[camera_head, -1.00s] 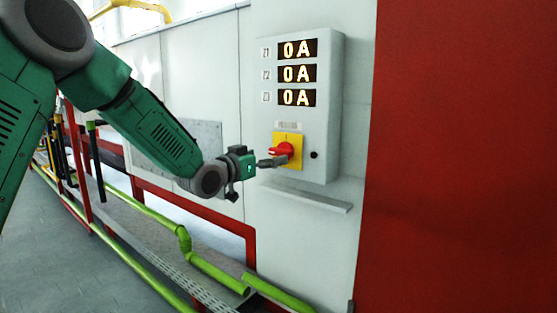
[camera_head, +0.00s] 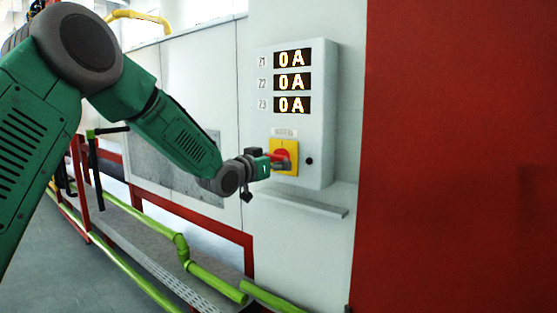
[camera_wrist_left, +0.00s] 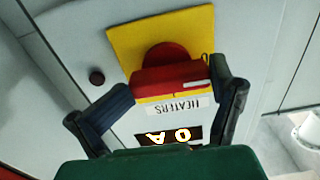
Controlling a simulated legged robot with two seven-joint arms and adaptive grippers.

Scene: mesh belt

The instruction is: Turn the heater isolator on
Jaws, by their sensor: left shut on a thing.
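The heater isolator is a red rotary handle (camera_wrist_left: 172,78) on a yellow plate (camera_wrist_left: 128,42), below a label that reads HEATERS, upside down in the left wrist view. The handle bar lies level across that view, with a white mark near its right end. In the head view the yellow plate (camera_head: 291,147) sits low on a grey box, and the handle is partly hidden by my gripper. My left gripper (camera_head: 280,163) is at the handle. In the left wrist view its fingers (camera_wrist_left: 174,92) are shut on the handle, one at each end. My right gripper is not in view.
The grey box (camera_head: 322,130) has three displays, each reading 0 A. A small black button (camera_head: 309,161) is right of the plate. A narrow ledge (camera_head: 300,203) juts out below the box. A red panel (camera_head: 455,150) stands at right; green pipes (camera_head: 215,283) run low.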

